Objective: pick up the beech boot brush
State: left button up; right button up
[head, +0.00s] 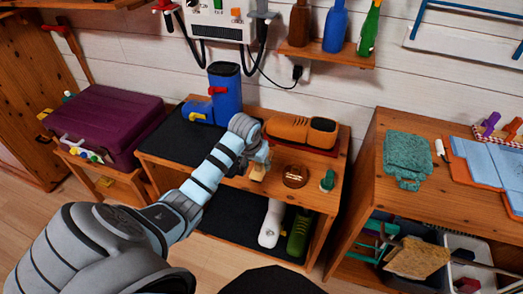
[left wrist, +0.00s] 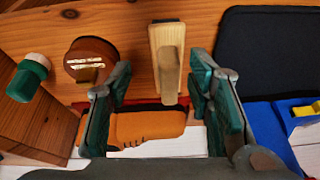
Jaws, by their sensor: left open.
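The beech boot brush (left wrist: 167,60) is pale wood, with a narrow raised handle along a wider block. In the left wrist view it is on the wooden bench top (left wrist: 225,100), between the two fingers. In the head view only a small pale part of the brush (head: 258,173) shows under the gripper. My left gripper (left wrist: 160,75) is open, one finger on either side of the brush, and nothing is held. In the head view my left gripper (head: 260,158) is over the bench and partly hides the brush. My right gripper is not in view.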

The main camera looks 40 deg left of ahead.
pick_arm(q)
notch_tip(320, 180, up, 7)
jog(key=w+a, duration=0.2)
jog(key=shift+n, duration=0.3)
jog(key=b+x, duration=0.7)
jog(key=x, duration=0.7)
jog(key=shift+w+r, duration=0.1)
jog(key=shift+w, duration=0.1)
jog(key=shift+r, duration=0.1)
jog(key=shift+f+p, duration=0.2)
jog(key=shift+p, duration=0.25)
jog(key=shift+c, duration=0.6)
grip_shut()
